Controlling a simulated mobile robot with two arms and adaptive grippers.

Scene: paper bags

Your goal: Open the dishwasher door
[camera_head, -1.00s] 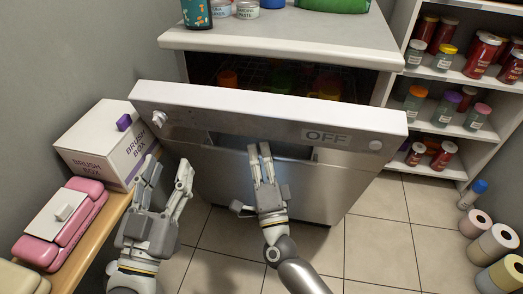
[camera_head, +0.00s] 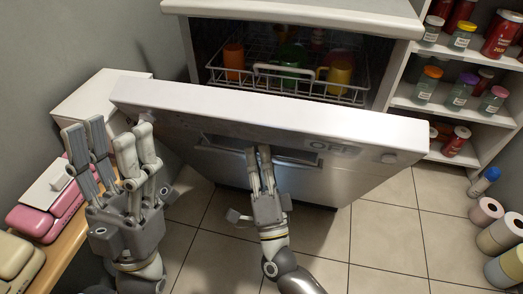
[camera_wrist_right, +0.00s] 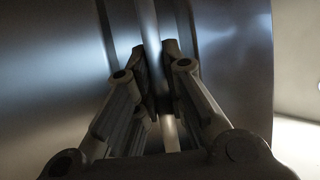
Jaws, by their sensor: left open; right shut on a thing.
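The dishwasher door (camera_head: 270,118) is tilted partly open, its white top edge leaning out towards me. My right gripper (camera_head: 262,150) is shut at the recessed handle in the door's front panel. In the right wrist view its fingers (camera_wrist_right: 165,75) close on the edge of the handle against the metal door. The dishwasher body (camera_head: 300,12) stands behind, with a wire rack (camera_head: 285,82) holding orange, green and yellow cups inside. My left gripper (camera_head: 112,140) is open and empty, raised to the left of the door.
A wooden bench (camera_head: 62,250) at the left holds a pink container (camera_head: 45,215) and a white box (camera_head: 88,98), partly hidden by my left gripper. Shelves of jars (camera_head: 455,95) stand at the right, with paper rolls (camera_head: 497,238) on the floor. Tiled floor in front is clear.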

